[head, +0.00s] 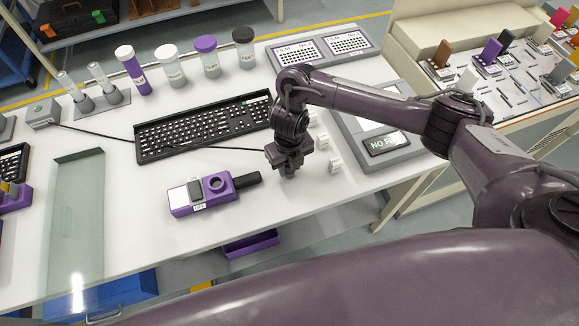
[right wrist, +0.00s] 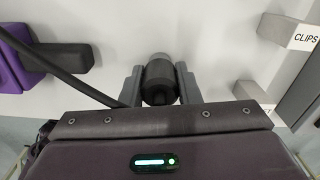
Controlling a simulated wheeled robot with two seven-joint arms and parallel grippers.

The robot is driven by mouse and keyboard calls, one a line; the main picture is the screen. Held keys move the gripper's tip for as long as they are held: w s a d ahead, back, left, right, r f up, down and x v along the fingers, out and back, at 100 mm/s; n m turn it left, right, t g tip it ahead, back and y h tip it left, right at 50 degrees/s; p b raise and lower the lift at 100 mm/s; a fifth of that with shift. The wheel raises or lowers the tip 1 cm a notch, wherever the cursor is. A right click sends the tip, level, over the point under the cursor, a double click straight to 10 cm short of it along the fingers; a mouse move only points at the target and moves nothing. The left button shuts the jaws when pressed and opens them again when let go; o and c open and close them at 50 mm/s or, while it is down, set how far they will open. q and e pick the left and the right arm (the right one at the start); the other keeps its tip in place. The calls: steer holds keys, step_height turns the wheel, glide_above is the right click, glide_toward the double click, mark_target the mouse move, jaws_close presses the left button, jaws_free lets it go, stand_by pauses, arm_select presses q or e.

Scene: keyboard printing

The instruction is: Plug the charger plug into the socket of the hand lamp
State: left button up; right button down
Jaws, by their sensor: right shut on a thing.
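The hand lamp (head: 187,199) lies on the white table, a purple box with a round dark ring on top and a black handle (head: 247,180) pointing right. Its purple end and black handle (right wrist: 72,57) also show at the left of the right wrist view. My right gripper (head: 289,172) is just right of the handle, apart from it, low over the table. In the right wrist view it is shut on a dark cylindrical charger plug (right wrist: 158,72). A black cable (head: 98,134) runs from a grey box (head: 43,114) behind the keyboard's left end towards the gripper. I cannot make out the lamp's socket.
A black keyboard (head: 205,126) lies behind the lamp. Small white labelled blocks (head: 335,163) and a grey device with a display (head: 388,143) stand right of the gripper. Capped jars (head: 170,66) line the back. The table in front of the gripper is clear.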

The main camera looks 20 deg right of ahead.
steer(key=shift+r+p, duration=0.95)
steer(key=shift+r, duration=0.45)
step_height(320, 180, up, 4)
steer(key=p, duration=0.3)
steer(key=shift+r+p, duration=0.1)
steer(key=shift+p, duration=0.3)
